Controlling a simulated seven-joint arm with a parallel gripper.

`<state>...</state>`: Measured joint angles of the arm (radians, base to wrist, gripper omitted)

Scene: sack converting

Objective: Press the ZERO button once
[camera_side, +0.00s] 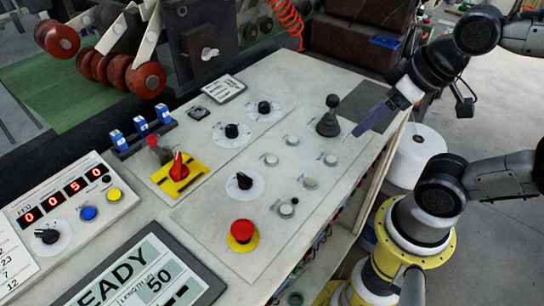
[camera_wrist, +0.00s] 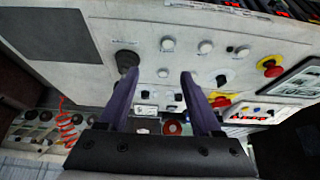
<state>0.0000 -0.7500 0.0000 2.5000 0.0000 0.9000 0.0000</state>
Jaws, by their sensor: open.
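I cannot read a ZERO label on any button. Several round pale push buttons sit on the white panel (camera_side: 215,215), among them one at the back (camera_side: 292,140), one on the left (camera_side: 271,159) and one on the right (camera_side: 331,159). The counter box at the left has a blue button (camera_side: 89,213) and a yellow button (camera_side: 114,194) below its red digits (camera_side: 65,199). My gripper (camera_side: 352,136) is above the right part of the panel, beside the black joystick (camera_side: 329,118). In the wrist view my gripper (camera_wrist: 160,73) is open, with nothing between its purple fingers.
A red mushroom button (camera_side: 242,236) stands at the panel's front, and a red switch on a yellow plate (camera_side: 179,168) at its left. Black knobs, including one mid-panel (camera_side: 244,181), stand up too. The tilted READY screen (camera_side: 205,290) is at the front left.

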